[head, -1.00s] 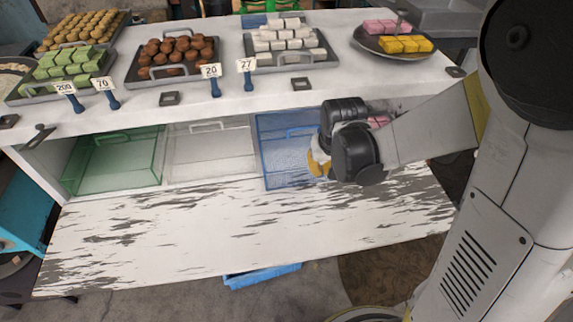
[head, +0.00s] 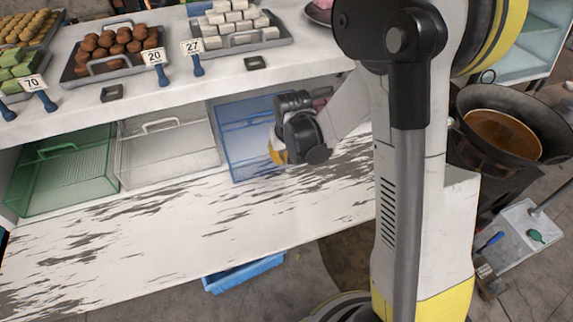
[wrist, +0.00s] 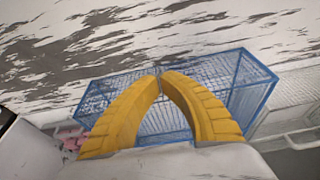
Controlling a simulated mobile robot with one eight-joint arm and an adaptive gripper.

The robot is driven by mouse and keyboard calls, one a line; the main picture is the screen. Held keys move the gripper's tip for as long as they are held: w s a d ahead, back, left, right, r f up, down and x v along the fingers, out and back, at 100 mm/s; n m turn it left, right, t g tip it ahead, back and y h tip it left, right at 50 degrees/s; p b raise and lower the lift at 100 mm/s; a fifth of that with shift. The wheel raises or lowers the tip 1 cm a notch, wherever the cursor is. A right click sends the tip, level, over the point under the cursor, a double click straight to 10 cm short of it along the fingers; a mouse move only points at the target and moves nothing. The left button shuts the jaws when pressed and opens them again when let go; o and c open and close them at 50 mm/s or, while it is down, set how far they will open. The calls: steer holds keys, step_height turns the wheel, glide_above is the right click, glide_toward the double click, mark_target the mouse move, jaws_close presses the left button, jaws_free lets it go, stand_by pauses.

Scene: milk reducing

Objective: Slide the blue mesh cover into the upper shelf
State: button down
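The blue mesh cover (head: 239,138) sits in the shelf opening below the counter, at the right end of the row of covers. My gripper (head: 275,148) is at its right side and hides part of it. In the wrist view the yellow fingers of my gripper (wrist: 161,76) meet at their tips, with nothing seen between them. The cover (wrist: 250,86) shows behind and on both sides of the fingers. I cannot tell whether the fingers touch it. The shelf (head: 160,205) has a worn white board in front of the covers.
A green cover (head: 63,172) and a clear cover (head: 168,150) stand to the left. The counter (head: 200,78) above bears trays of sweets and price tags. Pink pieces (wrist: 70,136) lie beside the blue cover. A dark wok (head: 508,130) stands at the right.

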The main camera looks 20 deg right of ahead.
mark_target(266, 127)
steer(key=shift+w, duration=0.1)
steer(key=w, duration=0.8)
steer(key=shift+d, duration=0.15)
steer(key=shift+s, duration=0.1)
